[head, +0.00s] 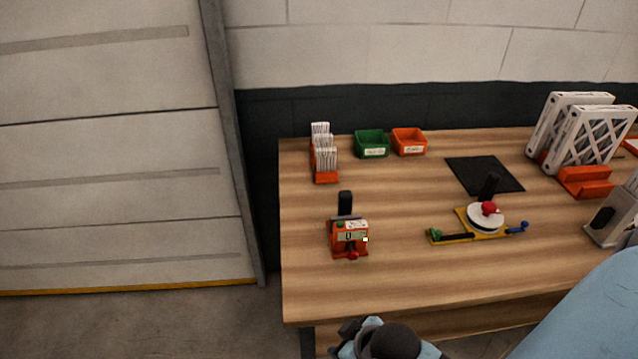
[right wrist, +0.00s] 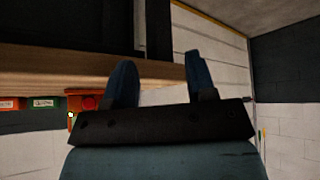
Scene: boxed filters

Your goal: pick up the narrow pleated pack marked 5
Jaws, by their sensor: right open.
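Several narrow white pleated packs (head: 322,138) stand in an orange rack (head: 326,178) at the table's back left. Their marks are too small to read, so I cannot tell which is 5. Two large white framed filters (head: 590,138) stand in an orange holder (head: 585,182) at the right; no mark is readable on them. My right gripper (head: 362,326) is at the bottom of the head view, by the table's front edge and well short of the rack. In the right wrist view its two blue fingers (right wrist: 162,80) are apart with nothing between them. My left gripper is not in view.
A green bin (head: 371,144) and an orange bin (head: 408,142) stand right of the rack. An orange device (head: 349,238) stands between rack and front edge. A yellow fixture with a white disc (head: 485,217) and a black mat (head: 470,170) lie further right. Bare wood surrounds the device.

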